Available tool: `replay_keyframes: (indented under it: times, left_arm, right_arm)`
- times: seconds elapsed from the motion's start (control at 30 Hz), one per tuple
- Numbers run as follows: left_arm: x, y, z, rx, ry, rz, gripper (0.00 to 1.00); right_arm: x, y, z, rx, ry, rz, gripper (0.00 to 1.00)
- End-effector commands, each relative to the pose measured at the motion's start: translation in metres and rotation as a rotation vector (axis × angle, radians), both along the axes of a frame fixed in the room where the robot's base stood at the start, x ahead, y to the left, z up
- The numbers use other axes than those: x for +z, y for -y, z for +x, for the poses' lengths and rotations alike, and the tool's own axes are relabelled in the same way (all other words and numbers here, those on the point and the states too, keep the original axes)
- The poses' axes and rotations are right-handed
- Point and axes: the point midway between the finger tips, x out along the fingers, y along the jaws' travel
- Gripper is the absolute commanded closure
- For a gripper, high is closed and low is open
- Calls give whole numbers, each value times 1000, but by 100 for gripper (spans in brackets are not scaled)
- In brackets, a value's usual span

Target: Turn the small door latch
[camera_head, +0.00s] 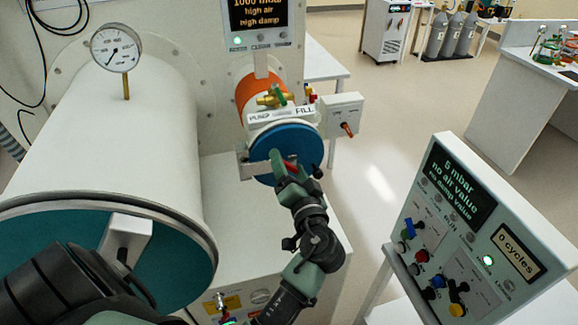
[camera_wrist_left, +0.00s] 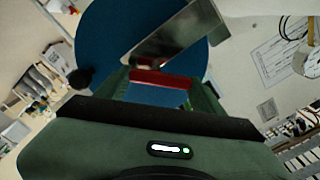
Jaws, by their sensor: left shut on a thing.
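The small door is a round blue disc (camera_head: 298,139) on the end of the small orange and white chamber. It also fills the upper middle of the left wrist view (camera_wrist_left: 110,35). Its latch has a red handle (camera_head: 290,167), which shows as a red bar (camera_wrist_left: 160,78) in the left wrist view. My left gripper (camera_head: 285,166) is at the lower part of the door face, its fingers (camera_wrist_left: 160,88) shut on the red handle from both sides. A metal bar (camera_wrist_left: 178,42) crosses the door edge beside the handle. My right gripper is not in view.
A large white chamber (camera_head: 120,140) with a blue end and a dial gauge (camera_head: 116,48) stands at left. A valve box (camera_head: 342,115) with a red lever is right of the small door. A control panel (camera_head: 455,235) stands at lower right. Open floor lies between.

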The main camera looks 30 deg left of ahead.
Motion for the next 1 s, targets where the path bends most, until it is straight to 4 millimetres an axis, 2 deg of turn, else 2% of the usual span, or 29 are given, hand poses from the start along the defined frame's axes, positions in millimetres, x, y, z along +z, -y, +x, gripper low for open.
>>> replay_keyframes:
  times: [0.2,1.0]
  left_arm:
    - [1,-2,0,6,-80,71,72]
    - [4,0,5,13,-639,552,72]
  right_arm:
    - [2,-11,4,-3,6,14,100]
    - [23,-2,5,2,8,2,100]
